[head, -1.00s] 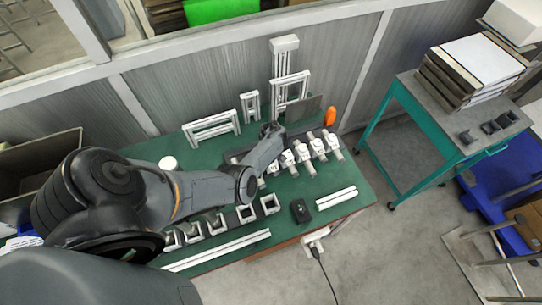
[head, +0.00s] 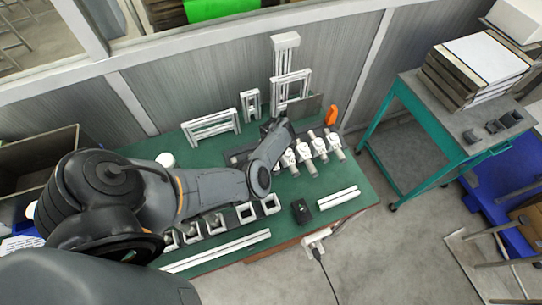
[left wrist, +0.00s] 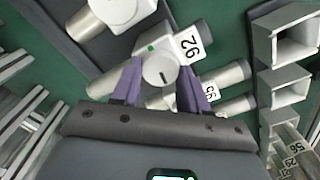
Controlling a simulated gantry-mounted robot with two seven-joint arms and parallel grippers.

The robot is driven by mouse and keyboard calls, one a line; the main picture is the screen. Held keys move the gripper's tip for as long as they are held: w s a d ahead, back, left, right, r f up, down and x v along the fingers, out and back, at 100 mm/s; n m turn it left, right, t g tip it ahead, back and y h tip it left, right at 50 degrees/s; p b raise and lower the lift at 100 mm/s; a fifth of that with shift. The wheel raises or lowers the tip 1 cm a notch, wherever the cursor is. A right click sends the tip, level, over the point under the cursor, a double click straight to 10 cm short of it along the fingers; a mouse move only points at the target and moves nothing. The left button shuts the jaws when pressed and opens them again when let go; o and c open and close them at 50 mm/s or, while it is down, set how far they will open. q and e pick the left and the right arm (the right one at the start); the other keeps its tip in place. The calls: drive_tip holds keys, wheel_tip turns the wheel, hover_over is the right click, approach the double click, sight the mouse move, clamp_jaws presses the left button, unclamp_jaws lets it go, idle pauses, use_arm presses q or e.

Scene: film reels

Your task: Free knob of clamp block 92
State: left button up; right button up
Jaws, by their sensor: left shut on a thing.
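In the left wrist view, clamp block 92 (left wrist: 188,43) lies as a grey cylinder with a white collar, a numbered label and a small green mark. Its round white-grey knob (left wrist: 160,69), with a dark slot line, faces the camera. The purple fingers of my left gripper (left wrist: 162,80) stand on both sides of the knob and are shut on it. In the head view my left arm reaches over the bench, and its wrist (head: 276,130) is at the row of clamp blocks (head: 303,152). The arm hides part of the row, and block 92 cannot be singled out there. My right gripper is not in view.
Another clamp block (left wrist: 120,10) lies close above, and block 95 (left wrist: 215,88) lies just below. Square grey brackets (left wrist: 283,90) stand at the right. White frames (head: 211,125) stand at the back of the green bench (head: 350,180), with a black box (head: 301,211) near its front.

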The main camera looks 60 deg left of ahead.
use_arm(q)
drive_tip(key=shift+n, duration=0.6)
drive_tip(key=o, duration=1.1)
drive_tip(key=shift+c, duration=0.2)
wheel_tip(320, 180, up, 11)
drive_tip(key=p, duration=0.2)
drive_tip(key=shift+p, duration=0.35)
drive_tip(key=shift+f, duration=0.1)
